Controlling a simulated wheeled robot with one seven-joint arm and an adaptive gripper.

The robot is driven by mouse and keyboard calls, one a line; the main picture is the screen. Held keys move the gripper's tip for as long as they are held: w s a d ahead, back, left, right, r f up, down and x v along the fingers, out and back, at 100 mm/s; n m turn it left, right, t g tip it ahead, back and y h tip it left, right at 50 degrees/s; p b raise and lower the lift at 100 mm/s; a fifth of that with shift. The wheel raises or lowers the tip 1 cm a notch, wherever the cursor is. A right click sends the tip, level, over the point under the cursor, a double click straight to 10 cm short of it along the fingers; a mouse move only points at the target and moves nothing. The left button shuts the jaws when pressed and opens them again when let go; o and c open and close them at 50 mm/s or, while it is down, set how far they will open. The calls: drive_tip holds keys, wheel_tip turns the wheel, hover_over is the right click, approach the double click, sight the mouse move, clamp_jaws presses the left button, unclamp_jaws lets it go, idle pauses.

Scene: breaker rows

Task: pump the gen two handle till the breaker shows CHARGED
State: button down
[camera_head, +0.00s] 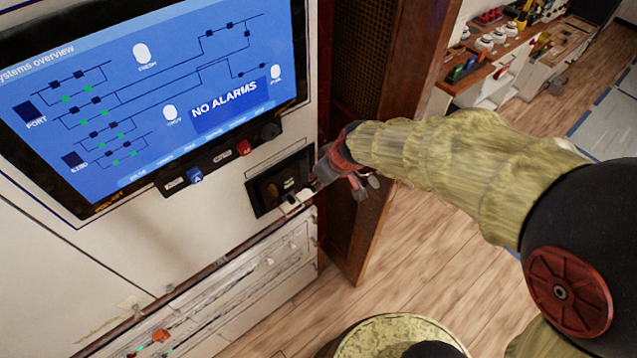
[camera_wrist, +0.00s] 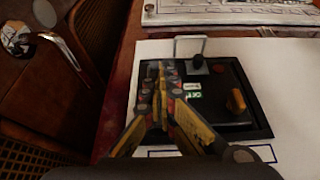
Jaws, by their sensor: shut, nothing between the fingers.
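The breaker (camera_head: 281,181) is a black unit set in the white panel under the screen; it also fills the middle of the wrist view (camera_wrist: 228,127). A pale bracket-shaped piece, which looks like the handle (camera_wrist: 190,40), sticks out at the breaker's top edge in the wrist view; it shows at the lower right of the breaker in the head view (camera_head: 296,201). My gripper (camera_head: 318,180) is shut and empty, close in front of the breaker's right side. Its fingertips (camera_wrist: 160,78) cover part of the face, beside the handle. Small white and green labels (camera_wrist: 193,93) show, but I cannot read them.
The screen (camera_head: 150,90) above reads NO ALARMS. A brown wooden cabinet side (camera_head: 375,210) stands close to the right of the panel. Wooden floor (camera_head: 440,240) lies beyond.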

drive_tip(key=shift+s+d+f+t+y+b, duration=0.3)
drive_tip(key=shift+s+f+t+y+b, duration=0.25)
drive_tip(key=shift+b, duration=3.15)
drive_tip(key=shift+s+d+f+t+y+b, duration=0.4)
drive_tip(key=shift+t+b, duration=0.35)
drive_tip(key=shift+b, duration=2.95)
drive_tip(key=shift+s+f+b, duration=0.2)
drive_tip(key=shift+f+b, duration=0.1)
drive_tip(key=shift+b, duration=1.05)
